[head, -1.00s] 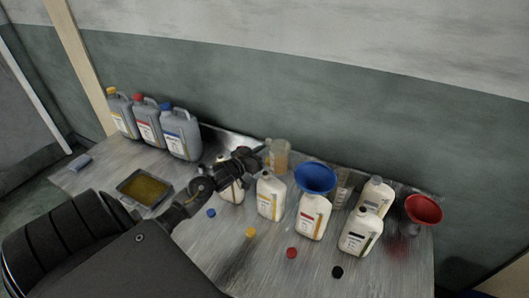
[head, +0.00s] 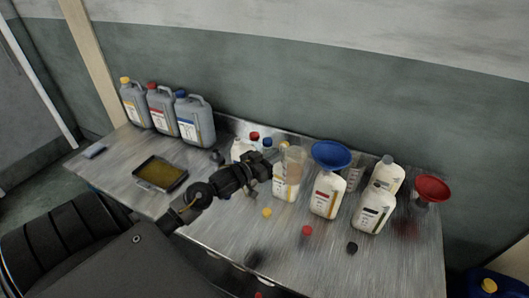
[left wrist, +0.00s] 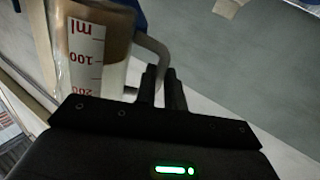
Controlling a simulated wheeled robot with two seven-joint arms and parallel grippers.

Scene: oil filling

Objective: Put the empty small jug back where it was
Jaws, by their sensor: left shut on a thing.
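My left gripper (head: 268,165) is shut on the handle of the small jug (head: 291,160). The jug is clear with a faint brownish tint and is held above the bench, in front of a white bottle (head: 284,190). In the left wrist view, the gripper's fingers (left wrist: 163,90) close on the grey handle, and the jug (left wrist: 88,45) shows a red ml scale. A brown tone shows in it; I cannot tell whether this is liquid or background seen through. My right gripper is not in view.
A blue funnel (head: 331,154) sits on a white bottle (head: 326,197). A red funnel (head: 432,189) stands at the right, near white bottles (head: 373,208). A clear measuring vessel (head: 355,177) stands behind. Grey canisters (head: 196,122) and a tray (head: 160,174) are at left. Loose caps (head: 307,230) lie in front.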

